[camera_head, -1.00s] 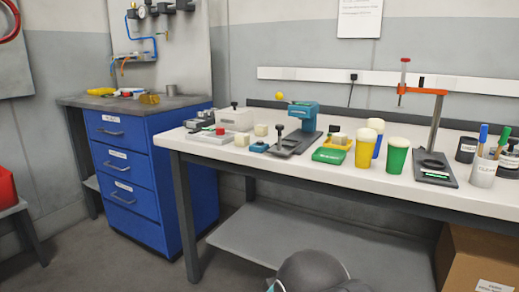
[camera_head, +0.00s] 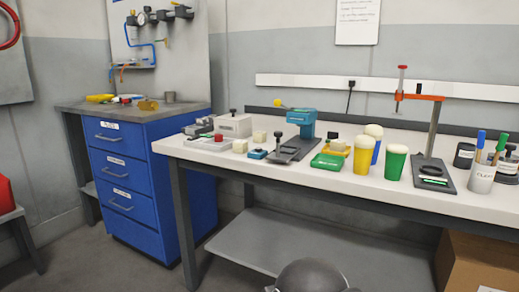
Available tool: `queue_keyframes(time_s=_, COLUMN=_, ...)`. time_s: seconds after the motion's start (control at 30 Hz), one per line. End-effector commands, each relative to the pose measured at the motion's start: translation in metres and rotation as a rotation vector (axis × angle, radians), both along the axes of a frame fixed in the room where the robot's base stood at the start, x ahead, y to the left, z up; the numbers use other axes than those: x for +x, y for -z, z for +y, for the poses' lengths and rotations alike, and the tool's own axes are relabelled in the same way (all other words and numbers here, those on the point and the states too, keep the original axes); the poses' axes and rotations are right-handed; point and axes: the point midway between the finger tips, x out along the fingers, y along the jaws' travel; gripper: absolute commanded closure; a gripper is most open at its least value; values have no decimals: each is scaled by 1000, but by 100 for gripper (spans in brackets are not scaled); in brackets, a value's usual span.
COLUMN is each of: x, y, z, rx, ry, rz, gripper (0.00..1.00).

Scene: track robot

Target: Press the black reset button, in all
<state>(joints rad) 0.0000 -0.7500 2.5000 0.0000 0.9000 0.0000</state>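I cannot make out a clearly marked black reset button at this size. Black knobs show on the white bench (camera_head: 185,150): one on top of a pale box (camera_head: 232,127) at its left, and one on the dark plate (camera_head: 290,150) in front of the blue press (camera_head: 302,122). A small grey device with a red top (camera_head: 219,138) sits before the pale box. My gripper is not in view. A dark rounded part, probably of my own arm, shows at the bottom middle, well below and in front of the bench.
A blue drawer cabinet (camera_head: 135,190) stands left of the bench. Yellow (camera_head: 362,155) and green (camera_head: 395,163) cups, a green tray (camera_head: 328,160), an orange-armed stand (camera_head: 435,130) and a pen cup (camera_head: 481,178) crowd the bench top. A cardboard box (camera_head: 478,262) is below right.

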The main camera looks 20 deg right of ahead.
Motion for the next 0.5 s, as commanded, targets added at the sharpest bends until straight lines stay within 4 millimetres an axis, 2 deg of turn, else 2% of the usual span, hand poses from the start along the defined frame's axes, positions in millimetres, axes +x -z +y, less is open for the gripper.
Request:
queue_keyframes(time_s=0.03, x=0, y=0, z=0, rx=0, ry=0, rz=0, gripper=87)
queue_keyframes(time_s=0.1, x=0, y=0, z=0, rx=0, ry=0, rz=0, gripper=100)
queue_keyframes(time_s=0.5, x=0, y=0, z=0, rx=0, ry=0, rz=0, gripper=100)
